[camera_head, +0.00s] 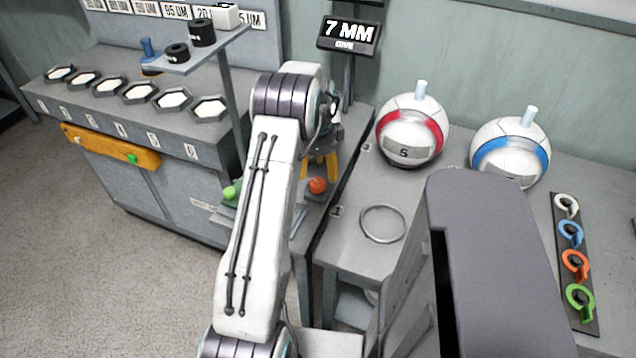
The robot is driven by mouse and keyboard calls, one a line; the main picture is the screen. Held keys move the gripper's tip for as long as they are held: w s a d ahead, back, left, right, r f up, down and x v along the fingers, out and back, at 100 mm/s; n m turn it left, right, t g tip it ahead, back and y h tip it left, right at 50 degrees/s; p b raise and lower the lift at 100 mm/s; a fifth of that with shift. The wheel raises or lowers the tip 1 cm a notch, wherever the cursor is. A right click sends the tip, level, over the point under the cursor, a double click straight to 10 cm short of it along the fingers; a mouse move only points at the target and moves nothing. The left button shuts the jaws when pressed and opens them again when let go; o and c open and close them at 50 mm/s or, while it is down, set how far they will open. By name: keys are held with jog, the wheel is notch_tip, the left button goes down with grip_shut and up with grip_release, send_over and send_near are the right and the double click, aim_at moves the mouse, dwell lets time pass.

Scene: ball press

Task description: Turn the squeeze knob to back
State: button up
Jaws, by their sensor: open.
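No label marks the squeeze knob, so I cannot tell which knob it is. A round orange-red knob (318,185) sits low at the press station, just right of my arm. A green knob (231,192) sits to the left of my arm. Yellow prongs (333,165) stand behind the orange-red knob, and my arm hides much of the station between the two knobs. My gripper (327,140) is open, partly hidden behind my arm, above the orange-red knob and apart from it. Its fingertips are hard to make out.
A display (348,35) reads 7 MM. Balls with a red band (410,130) and a blue band (510,152) stand on the right table beside a metal ring (383,223). A rack (575,265) holds coloured rings. The left bench (150,110) has several hexagonal holders.

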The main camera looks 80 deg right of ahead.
aim_at(318, 182)
jog(key=shift+f, duration=2.65)
jog(key=shift+c, duration=0.2)
jog(key=c, duration=1.2)
